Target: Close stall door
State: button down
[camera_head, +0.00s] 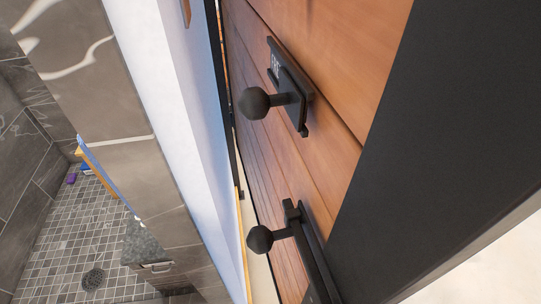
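A door of orange-brown wooden planks (345,55) with a wide black frame edge (430,150) fills the right half of the head view, seen at a steep, tilted angle and very close. Two black round knobs stick out from it: an upper knob (254,103) on a dark latch plate and a lower knob (260,239) on a dark bar. The upper plate bears small light lettering, too small to read. A white wall edge (165,80) stands left of the door. I cannot tell whether the door is fully shut. My gripper is not in view.
At the left are grey tiled walls (125,105) and a small-tiled floor (75,235) with a round dark drain (93,279). A stone-topped ledge (142,243) and a small purple item (71,179) are there. The black frame edge is close at the right.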

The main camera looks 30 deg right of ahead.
aim_at(417, 148)
jog(key=k+j+u, duration=0.15)
jog(key=k+j, duration=0.15)
jog(key=i+j+u, duration=0.15)
jog(key=j, duration=0.15)
jog(key=i+j+u, duration=0.1)
jog(key=j, duration=0.25)
jog(key=i+j+u, duration=0.15)
jog(key=j, duration=0.15)
